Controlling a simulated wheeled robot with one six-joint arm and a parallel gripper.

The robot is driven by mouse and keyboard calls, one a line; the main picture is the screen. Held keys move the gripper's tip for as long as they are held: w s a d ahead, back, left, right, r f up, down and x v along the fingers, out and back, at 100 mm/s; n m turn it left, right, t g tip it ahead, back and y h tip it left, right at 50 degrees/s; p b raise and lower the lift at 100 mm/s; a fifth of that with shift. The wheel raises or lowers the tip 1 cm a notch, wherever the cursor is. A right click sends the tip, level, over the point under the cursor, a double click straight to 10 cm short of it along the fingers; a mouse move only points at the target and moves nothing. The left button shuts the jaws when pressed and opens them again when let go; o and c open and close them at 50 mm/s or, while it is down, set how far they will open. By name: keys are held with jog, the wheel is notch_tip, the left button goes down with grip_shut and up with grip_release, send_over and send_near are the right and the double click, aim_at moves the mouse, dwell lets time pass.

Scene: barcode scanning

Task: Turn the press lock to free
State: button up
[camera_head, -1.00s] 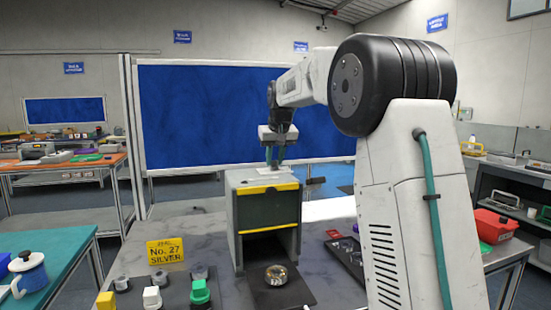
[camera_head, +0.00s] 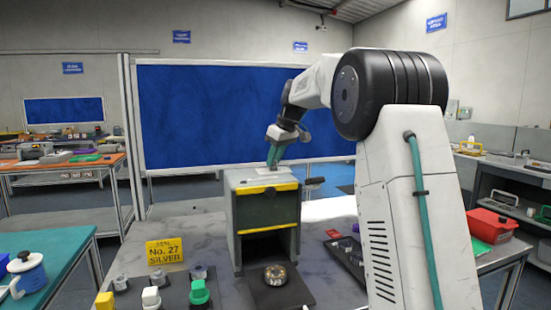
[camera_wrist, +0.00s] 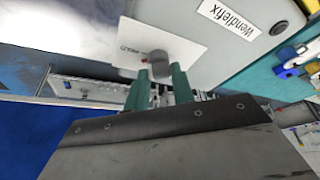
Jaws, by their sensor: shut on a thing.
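The press (camera_head: 267,211) is a grey-green box with yellow stripes, standing on the table. In the wrist view its top carries a white plate (camera_wrist: 190,47) with a grey lock knob (camera_wrist: 158,66). Small lettering, which seems to read HOLD, and a red mark sit beside the knob. My gripper (camera_head: 273,158) is over the press top, tilted. In the wrist view my gripper (camera_wrist: 161,74) has its green fingers on either side of the knob, shut on it. The fingertips partly hide the knob, so its exact setting is unclear.
A dark lever (camera_head: 314,182) sticks out at the press's right side. A round metal piece (camera_head: 275,275) lies on a dark plate before the press opening. A yellow sign (camera_head: 165,251) and several stamps (camera_head: 200,292) stand at the left. A dark tray (camera_head: 345,252) lies at the right.

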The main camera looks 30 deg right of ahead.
jog(key=n+y, duration=0.1)
jog(key=n, duration=0.1)
jog(key=n+g, duration=0.1)
jog(key=n, duration=0.2)
jog(key=shift+w+d+n+y, duration=0.1)
jog(key=shift+d+n+y, duration=0.05)
jog(key=shift+n+y, duration=0.2)
jog(key=n+g, duration=0.1)
jog(key=n, duration=0.1)
jog(key=n+y, duration=0.1)
jog(key=n, duration=0.1)
jog(key=shift+w+n+g, duration=0.1)
jog(key=shift+n+g, duration=0.25)
jog(key=shift+g, duration=0.05)
jog(key=o, duration=1)
jog(key=shift+r, duration=0.1)
jog(key=v, duration=0.7)
jog(key=shift+d+r, duration=0.15)
jog(key=shift+r, duration=0.15)
